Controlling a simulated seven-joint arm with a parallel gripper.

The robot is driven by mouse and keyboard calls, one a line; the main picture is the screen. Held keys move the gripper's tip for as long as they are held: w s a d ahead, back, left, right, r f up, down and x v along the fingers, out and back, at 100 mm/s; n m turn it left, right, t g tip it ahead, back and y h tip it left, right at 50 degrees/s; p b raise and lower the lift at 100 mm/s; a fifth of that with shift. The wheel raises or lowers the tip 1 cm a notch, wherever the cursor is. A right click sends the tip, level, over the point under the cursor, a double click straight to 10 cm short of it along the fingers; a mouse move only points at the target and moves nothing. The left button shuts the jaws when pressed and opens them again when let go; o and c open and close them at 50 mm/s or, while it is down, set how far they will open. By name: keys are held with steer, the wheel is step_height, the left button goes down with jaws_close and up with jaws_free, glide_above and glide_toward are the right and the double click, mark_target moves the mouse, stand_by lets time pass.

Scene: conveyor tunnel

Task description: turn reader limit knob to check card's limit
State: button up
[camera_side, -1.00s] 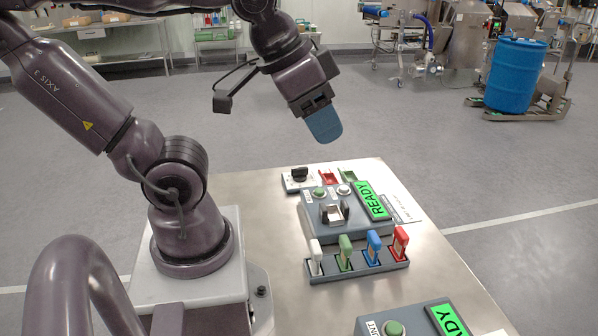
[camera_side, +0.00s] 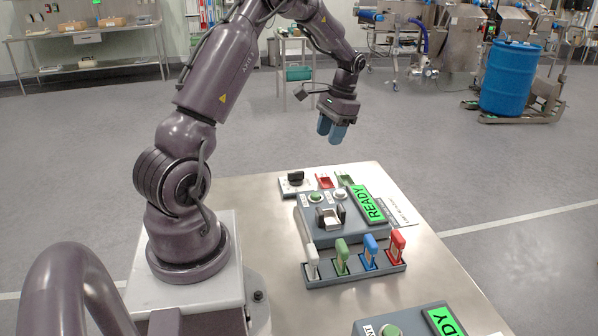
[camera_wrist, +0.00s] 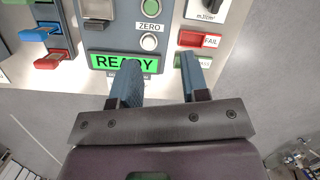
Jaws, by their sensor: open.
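A black knob (camera_side: 295,178) sits on a white plate at the far left corner of the table; part of it shows at the top edge of the wrist view (camera_wrist: 207,6). The reader (camera_side: 318,229) is a grey box with a green READY display (camera_side: 368,203), also seen in the wrist view (camera_wrist: 122,61). A rack in front holds a white card (camera_side: 312,261), a green card (camera_side: 342,256), a blue card (camera_side: 370,248) and a red card (camera_side: 397,244). My gripper (camera_side: 332,131) is open and empty, above and beyond the knob, touching nothing.
A red FAIL tray (camera_wrist: 199,40) and a green tray (camera_wrist: 203,62) sit beside the knob plate. The reader has a ZERO button (camera_wrist: 149,42) and a green button (camera_wrist: 146,5). Another grey box (camera_side: 400,325) stands at the front.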

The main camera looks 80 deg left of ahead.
steer(key=m+g, duration=0.1)
glide_toward(298, 172)
steer(key=w+d, duration=0.1)
steer(key=shift+a+r+m, duration=0.55)
steer(key=shift+r+m, duration=0.5)
steer(key=shift+m, duration=0.15)
steer(key=shift+g, duration=0.4)
steer(key=x, duration=1.2)
steer(key=shift+w+f, duration=0.15)
steer(key=shift+w, duration=0.2)
jaws_close()
